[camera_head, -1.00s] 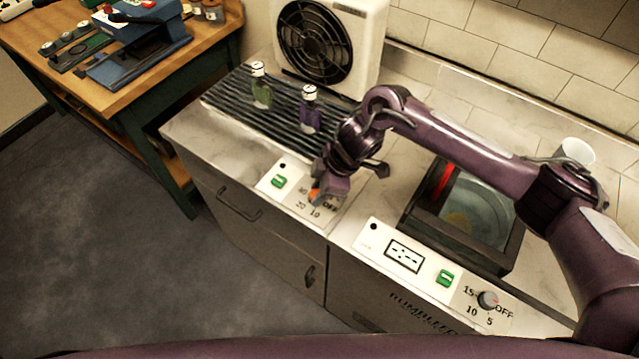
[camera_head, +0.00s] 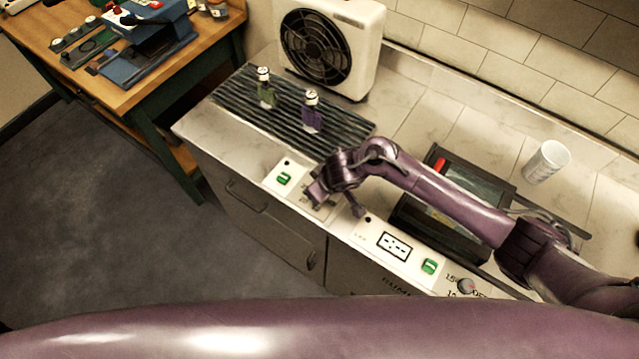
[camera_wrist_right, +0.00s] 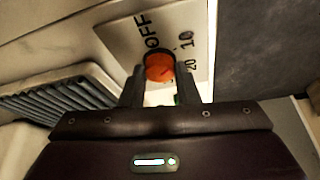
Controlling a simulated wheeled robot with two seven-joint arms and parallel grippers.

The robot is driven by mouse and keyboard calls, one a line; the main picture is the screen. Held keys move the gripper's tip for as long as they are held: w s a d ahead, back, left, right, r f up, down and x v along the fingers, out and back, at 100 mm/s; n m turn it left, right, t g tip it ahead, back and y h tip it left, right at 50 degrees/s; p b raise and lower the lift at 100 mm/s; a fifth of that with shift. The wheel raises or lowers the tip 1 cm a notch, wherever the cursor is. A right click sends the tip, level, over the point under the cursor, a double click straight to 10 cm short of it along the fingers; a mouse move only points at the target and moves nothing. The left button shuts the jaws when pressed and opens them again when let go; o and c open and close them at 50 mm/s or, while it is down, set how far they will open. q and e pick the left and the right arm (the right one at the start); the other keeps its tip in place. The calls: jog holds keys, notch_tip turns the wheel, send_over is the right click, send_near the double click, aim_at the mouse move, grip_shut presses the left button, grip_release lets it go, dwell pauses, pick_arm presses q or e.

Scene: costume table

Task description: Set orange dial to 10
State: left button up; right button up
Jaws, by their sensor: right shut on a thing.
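The orange dial (camera_wrist_right: 159,67) shows in the right wrist view on a white plate (camera_wrist_right: 118,36) marked OFF, 10 and 20. Its exact setting is too blurred to tell. My right gripper (camera_wrist_right: 163,80) has one finger on each side of the dial and is shut on it. In the head view my right gripper (camera_head: 317,191) is over the front control strip and hides the dial. My left gripper is not in view.
A green switch (camera_head: 285,179) sits left of my right gripper. A second panel has a display (camera_head: 394,246), a green switch (camera_head: 429,266) and a grey dial (camera_head: 466,286). A green bottle (camera_head: 266,94) and a purple bottle (camera_head: 311,116) stand on a ridged mat near a fan (camera_head: 318,46). A white cup (camera_head: 547,161) stands right.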

aim_at(326, 205)
jog(key=shift+r+m, duration=0.1)
jog(key=shift+m, duration=0.3)
jog(key=shift+w, duration=0.1)
jog(key=o, duration=1)
jog(key=shift+c, duration=0.2)
jog(key=v, duration=0.7)
jog(key=shift+s+r, duration=0.3)
